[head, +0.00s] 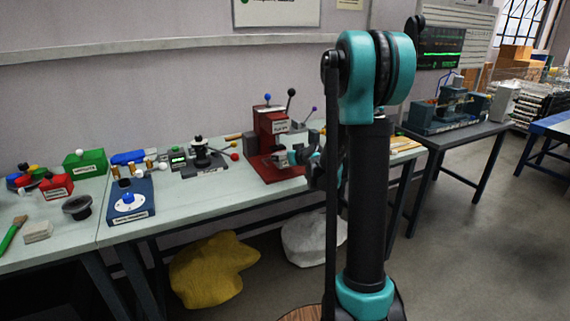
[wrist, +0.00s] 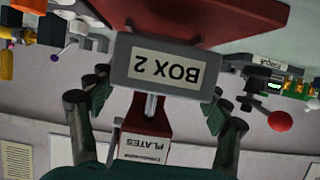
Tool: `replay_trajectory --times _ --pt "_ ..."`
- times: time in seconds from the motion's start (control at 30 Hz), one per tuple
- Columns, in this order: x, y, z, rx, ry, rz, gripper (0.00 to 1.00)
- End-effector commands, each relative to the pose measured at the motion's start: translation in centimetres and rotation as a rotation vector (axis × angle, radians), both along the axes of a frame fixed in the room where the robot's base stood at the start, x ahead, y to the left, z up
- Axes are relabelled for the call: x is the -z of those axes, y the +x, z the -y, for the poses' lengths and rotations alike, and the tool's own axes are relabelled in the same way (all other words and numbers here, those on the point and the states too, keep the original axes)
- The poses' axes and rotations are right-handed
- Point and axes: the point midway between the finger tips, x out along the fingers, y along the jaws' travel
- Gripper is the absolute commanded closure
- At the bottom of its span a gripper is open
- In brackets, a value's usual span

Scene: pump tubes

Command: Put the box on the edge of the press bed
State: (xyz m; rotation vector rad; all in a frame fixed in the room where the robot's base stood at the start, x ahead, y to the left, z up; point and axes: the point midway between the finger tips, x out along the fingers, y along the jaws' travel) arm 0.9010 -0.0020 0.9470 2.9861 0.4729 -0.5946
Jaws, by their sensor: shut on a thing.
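A grey box labelled BOX 2 (wrist: 165,67) is between the two fingers of my gripper (wrist: 158,90) in the wrist view, which is upside down. My gripper is shut on the box. The red press bed (wrist: 205,16) lies directly beyond the box, and the box overlaps its edge in the picture. I cannot tell whether the box touches the bed. In the head view, the red press (head: 270,122) stands on the bench with its bed (head: 270,172) at the foot. My gripper (head: 292,158) is over the bed's right part, partly hidden by my arm.
A tool with a red ball handle (wrist: 280,120) is beside the press; its base (head: 205,170) shows in the head view. A blue device (head: 130,201) stands further left on the bench (head: 195,203). The press levers (head: 290,102) stick up behind.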

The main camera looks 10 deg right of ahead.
Motion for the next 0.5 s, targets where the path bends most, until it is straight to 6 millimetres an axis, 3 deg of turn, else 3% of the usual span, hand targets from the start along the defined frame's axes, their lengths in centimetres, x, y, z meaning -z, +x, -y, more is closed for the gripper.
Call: replay_trajectory --times 0.13,0.33,0.5 --pt "0.3 0.7 -0.2 0.000 -0.001 0.000 0.62" --pt "2.8 0.7 -0.2 0.001 -0.001 0.000 0.62" --pt "3.5 0.6 -0.2 0.001 -0.001 0.000 0.62"
